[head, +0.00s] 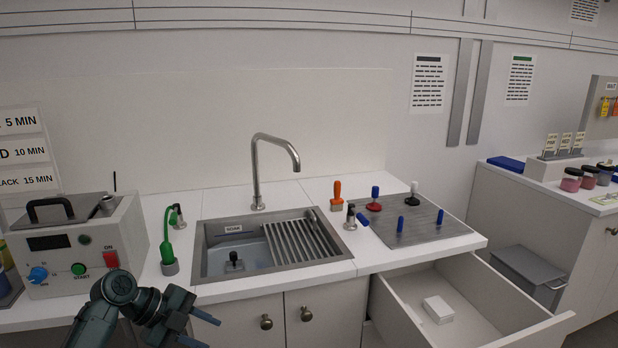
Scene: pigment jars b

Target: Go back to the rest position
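My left gripper (208,332) is in the lower left of the head view, in front of the cabinet below the counter's front edge. Its two fingers point right and stand apart with nothing visible between them. My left arm comes in from the bottom edge. My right gripper and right arm are not in view.
A sink (205,262) with a tap (256,170) is set in the counter. A control box (75,250) stands left, beside a green-handled tool (167,240). A grey mat (440,222) holds several small tools. An open drawer (400,318) juts out at right, holding a white box (438,309).

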